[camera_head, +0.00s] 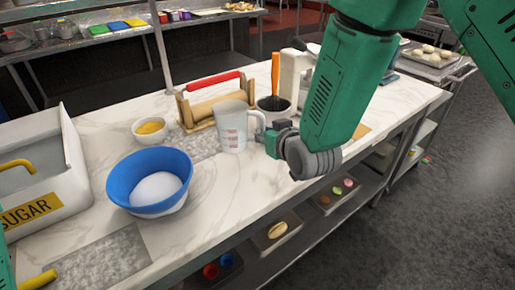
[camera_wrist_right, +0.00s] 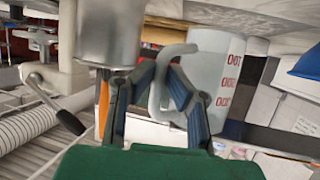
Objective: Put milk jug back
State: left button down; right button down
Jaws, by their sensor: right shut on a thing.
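The milk jug (camera_head: 232,130) is a pale, translucent measuring jug with red markings, upright over the marble counter. I cannot tell whether its base touches the counter. My right gripper (camera_head: 266,138) comes from the right and is shut on the jug's handle. In the right wrist view, the fingers (camera_wrist_right: 165,78) are around the curved handle, and the jug's body (camera_wrist_right: 217,68) with red numbers shows beside them. My left gripper is not in view; only a sliver of green arm shows at the left edge.
A sugar bin (camera_head: 75,160) is far left.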

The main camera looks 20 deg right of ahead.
notch_tip(320, 180, down, 4)
jog(key=shift+w+f, duration=0.1)
jog(key=shift+a+f, duration=0.15)
jog(key=shift+f, duration=0.15)
jog(key=shift+a, duration=0.2)
jog(key=shift+d+f, duration=0.1)
jog(key=c, duration=1.6)
grip_release()
jog(key=shift+d, duration=0.1)
jog(key=shift+c, duration=0.2)
jog(key=shift+o, duration=0.3)
jog(key=shift+d, duration=0.15)
